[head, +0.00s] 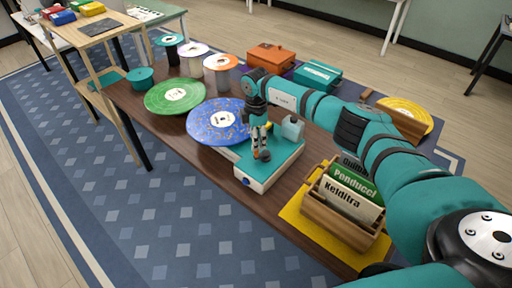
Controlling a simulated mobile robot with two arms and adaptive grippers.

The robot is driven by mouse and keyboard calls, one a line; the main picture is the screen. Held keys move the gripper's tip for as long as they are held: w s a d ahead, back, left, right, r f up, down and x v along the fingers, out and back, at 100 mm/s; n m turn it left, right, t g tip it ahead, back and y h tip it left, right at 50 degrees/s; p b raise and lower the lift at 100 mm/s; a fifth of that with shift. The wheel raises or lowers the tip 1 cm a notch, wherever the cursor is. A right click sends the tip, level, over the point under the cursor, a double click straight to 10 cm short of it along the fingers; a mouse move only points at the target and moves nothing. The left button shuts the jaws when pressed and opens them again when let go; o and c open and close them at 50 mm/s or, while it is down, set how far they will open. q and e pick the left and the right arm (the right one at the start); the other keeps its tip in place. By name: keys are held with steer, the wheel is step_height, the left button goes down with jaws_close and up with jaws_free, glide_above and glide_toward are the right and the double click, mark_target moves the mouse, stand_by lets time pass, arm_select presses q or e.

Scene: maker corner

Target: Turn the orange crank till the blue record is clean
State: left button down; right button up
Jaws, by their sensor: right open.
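The blue record (208,124) lies flat at the teal and white cleaning machine (282,160), with its left part reaching past the machine. Pale specks are spread over its blue surface around a cream label. My right gripper (262,152) is open and points down over the machine, just right of the record. I cannot clearly make out the orange crank; the gripper and wrist cover that area. Whether the fingers touch anything is not clear. My left gripper is not in view.
A green record (174,96) lies left of the blue one, with upright spools behind. An orange box (271,57) and a teal box (318,74) stand at the back. A wooden record crate (330,222) stands on a yellow mat at the right. A yellow record (405,115) is beyond my arm.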

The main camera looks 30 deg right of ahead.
step_height(320, 180, up, 6)
steer(key=shift+r, duration=0.1)
stand_by(0.6)
